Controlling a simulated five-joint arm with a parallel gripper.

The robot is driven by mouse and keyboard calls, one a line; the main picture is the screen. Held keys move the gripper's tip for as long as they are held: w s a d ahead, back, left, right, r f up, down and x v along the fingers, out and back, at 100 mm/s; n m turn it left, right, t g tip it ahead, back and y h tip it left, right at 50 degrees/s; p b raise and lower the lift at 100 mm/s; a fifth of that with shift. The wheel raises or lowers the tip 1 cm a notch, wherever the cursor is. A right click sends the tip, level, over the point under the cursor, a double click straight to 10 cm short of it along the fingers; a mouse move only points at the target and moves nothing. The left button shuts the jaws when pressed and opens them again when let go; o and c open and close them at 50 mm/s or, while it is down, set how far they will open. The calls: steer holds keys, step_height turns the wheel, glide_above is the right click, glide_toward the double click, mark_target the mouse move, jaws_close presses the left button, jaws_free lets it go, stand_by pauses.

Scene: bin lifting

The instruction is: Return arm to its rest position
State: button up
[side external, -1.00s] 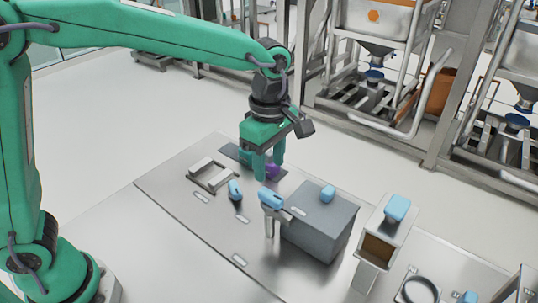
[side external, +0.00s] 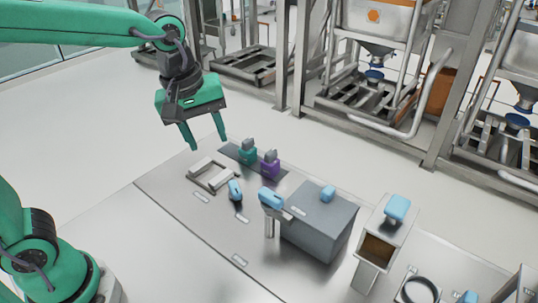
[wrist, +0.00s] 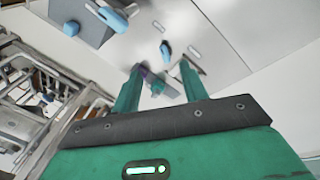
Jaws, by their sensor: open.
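My gripper (side external: 205,138) hangs from my green arm at the upper left of the side external view. Its two green fingers are spread apart, with nothing between them. It is above the far left corner of the steel table (side external: 155,188), clear of the surface. In the wrist view my gripper (wrist: 158,82) points toward the table, and its fingers partly cover things below. A green piece (side external: 247,152) and a purple piece (side external: 270,164) stand side by side on a dark plate (side external: 234,152), to the right of and below the fingers.
A grey bin (side external: 322,222) with a blue handle stands mid-table. A light bracket frame (side external: 210,174) and a blue-handled item (side external: 235,190) lie nearby. A box with a blue top (side external: 397,207) stands at right. Metal racks (side external: 375,75) stand behind. Open floor lies beyond the table's far edge.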

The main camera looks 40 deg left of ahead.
steer(key=s+a+f+m+t, duration=0.1)
steer(key=s+a+m+t, duration=0.2)
steer(key=s+a+m, duration=0.5)
steer(key=shift+s+a+m+y, duration=0.3)
steer(key=shift+s+a+m, duration=0.05)
steer(key=shift+s+m, duration=0.95)
steer(key=shift+f, duration=0.1)
